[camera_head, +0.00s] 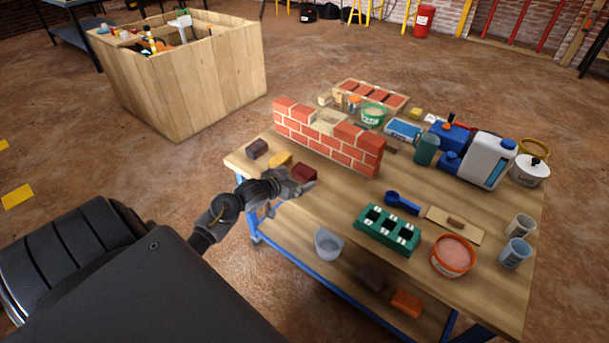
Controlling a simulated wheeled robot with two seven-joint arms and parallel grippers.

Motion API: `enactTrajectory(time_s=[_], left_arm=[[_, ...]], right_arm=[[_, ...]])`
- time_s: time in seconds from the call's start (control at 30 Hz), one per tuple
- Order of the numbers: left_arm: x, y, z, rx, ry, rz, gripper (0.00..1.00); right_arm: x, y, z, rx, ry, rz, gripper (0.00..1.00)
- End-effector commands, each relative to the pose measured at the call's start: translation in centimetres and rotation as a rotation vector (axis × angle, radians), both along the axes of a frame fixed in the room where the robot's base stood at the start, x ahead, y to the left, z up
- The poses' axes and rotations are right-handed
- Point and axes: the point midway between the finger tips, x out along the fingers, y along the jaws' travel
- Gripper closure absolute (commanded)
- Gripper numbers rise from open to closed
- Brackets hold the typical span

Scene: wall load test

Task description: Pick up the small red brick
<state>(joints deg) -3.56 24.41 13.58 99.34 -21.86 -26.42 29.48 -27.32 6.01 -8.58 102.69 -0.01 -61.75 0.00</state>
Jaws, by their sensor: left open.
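The small dark red brick (305,172) lies on the wooden table near its left front edge, in front of the low brick wall (355,157). My left gripper (304,187) is open at the table edge, just in front of the red brick. Its fingers appear close to the brick, but I cannot tell whether they touch it. A yellow block (280,159) and a dark brown block (257,149) lie in a row to the left of the red brick. My right gripper is not in view.
A green tray with dark openings (372,234), a blue scoop (402,203), an orange-rimmed tub (453,256) and a white jug (490,160) stand on the table to the right. A clear container (328,245) is below the front edge. The middle tabletop is fairly clear.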

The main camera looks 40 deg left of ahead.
Motion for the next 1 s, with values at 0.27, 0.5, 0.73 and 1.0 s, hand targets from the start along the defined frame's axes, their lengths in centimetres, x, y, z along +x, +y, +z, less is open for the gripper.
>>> enactTrajectory(time_s=[0.27,0.5,0.73,1.0], left_arm=[[2.8,-0.1,-0.7,-0.001,-0.002,0.000,0.02],[4.9,0.0,-1.5,0.002,0.000,0.001,0.02],[4.9,-0.1,-1.5,0.002,0.000,0.001,0.02],[4.9,-0.1,-1.5,0.002,0.000,0.000,0.37]], right_arm=[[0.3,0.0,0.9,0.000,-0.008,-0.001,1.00],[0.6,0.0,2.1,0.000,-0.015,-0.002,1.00],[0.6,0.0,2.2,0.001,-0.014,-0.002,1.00],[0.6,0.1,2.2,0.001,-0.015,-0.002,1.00]])
